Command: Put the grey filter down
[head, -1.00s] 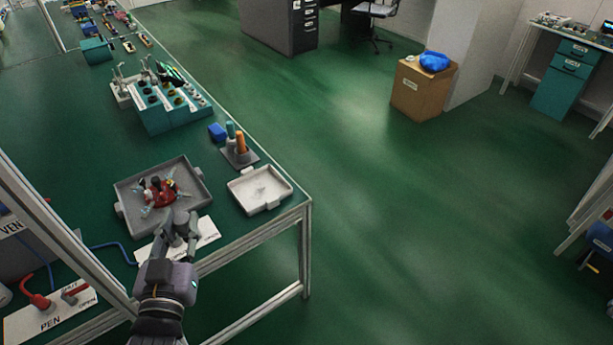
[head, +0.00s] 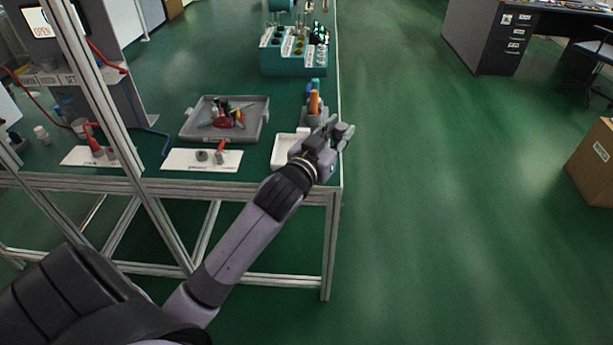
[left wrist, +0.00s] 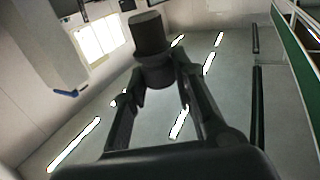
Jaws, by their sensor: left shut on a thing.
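My left gripper (head: 337,133) is raised over the front right corner of the bench, above and beside the small white tray (head: 284,152). In the left wrist view its fingers (left wrist: 157,72) are shut on the grey filter (left wrist: 149,34), a dark grey cylinder with a wider collar at the fingertips. The filter sticks out beyond the fingers, with ceiling lights behind it. In the head view the filter is hard to tell from the grey fingers. My forearm and gripper cover the right part of the white tray. My right gripper is not in view.
A grey tray (head: 257,133) holds a red part and tools. A white plate (head: 180,160) with small fittings lies at the front edge. A holder with orange and blue handles (head: 314,103) stands behind my gripper. Teal racks (head: 272,65) stand further back. Open floor lies right.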

